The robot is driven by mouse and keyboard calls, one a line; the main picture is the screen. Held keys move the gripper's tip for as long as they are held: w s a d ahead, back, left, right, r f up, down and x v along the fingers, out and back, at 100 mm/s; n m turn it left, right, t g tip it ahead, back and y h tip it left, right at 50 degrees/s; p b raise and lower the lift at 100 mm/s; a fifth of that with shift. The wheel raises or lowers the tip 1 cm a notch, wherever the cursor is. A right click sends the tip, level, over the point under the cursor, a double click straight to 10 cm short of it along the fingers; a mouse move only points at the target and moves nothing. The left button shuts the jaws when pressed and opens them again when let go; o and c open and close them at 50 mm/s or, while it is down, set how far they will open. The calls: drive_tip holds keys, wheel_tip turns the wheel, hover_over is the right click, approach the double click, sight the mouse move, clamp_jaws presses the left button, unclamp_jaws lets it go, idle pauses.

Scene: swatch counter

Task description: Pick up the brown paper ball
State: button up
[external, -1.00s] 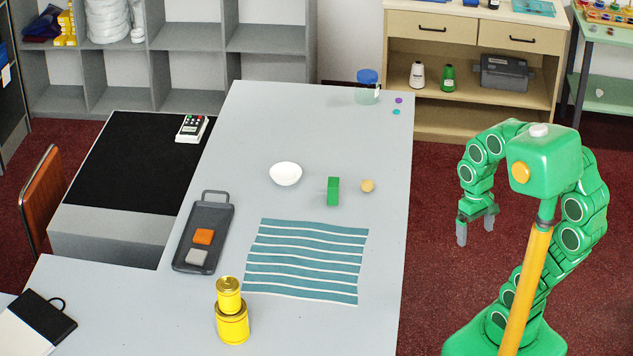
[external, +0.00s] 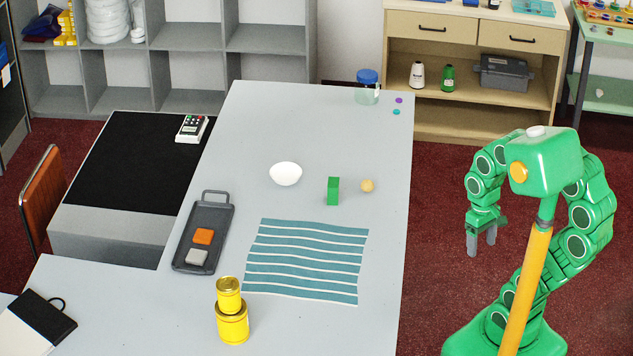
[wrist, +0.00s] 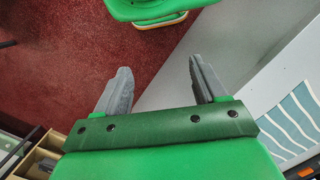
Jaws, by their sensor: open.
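The ball does not show in the wrist view.
The grey table (external: 300,120) bears a white bowl (external: 286,174), a striped teal cloth (external: 305,262), a dark tray (external: 188,255), yellow canisters (external: 232,325) and a blue-lidded jar (external: 367,92). The tabletop behind the ball is mostly clear.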

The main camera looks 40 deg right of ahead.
sight(370, 183)
drive_tip(key=w+a+m+t+y, duration=0.1)
drive_tip(key=w+a+m+y, duration=0.25)
drive_tip(key=w, duration=0.45)
drive_tip(key=w+a+m+t+y, duration=0.1)
drive_tip(key=w+a+m+y, duration=0.2)
drive_tip(key=w, duration=0.6)
drive_tip(key=w+a+m+t+y, duration=0.25)
drive_tip(key=w+m, duration=0.25)
drive_tip(key=w, duration=0.3)
drive_tip(key=w+d+f+m+t, duration=0.2)
drive_tip(key=w+d+m, duration=0.3)
drive_tip(key=w, duration=0.1)
drive_tip(key=w+d+f+m+t, duration=0.2)
drive_tip(key=w+d+f+m, duration=0.1)
drive_tip(key=w+d+m, duration=0.2)
drive_tip(key=w+d+f+m+t, duration=0.2)
drive_tip(key=w+d+m, duration=0.3)
drive_tip(key=w, duration=0.3)
drive_tip(key=shift+d+f, duration=0.65)
drive_tip(key=shift+d, duration=0.1)
drive_tip(key=shift+x, duration=1.25)
drive_tip(key=shift+a+r+x, duration=0.1)
drive_tip(key=shift+x, duration=0.6)
drive_tip(key=shift+a+r+x, duration=0.1)
drive_tip(key=shift+a+x, duration=0.05)
drive_tip(key=shift+x, duration=1.65)
drive_tip(key=c, duration=1.1)
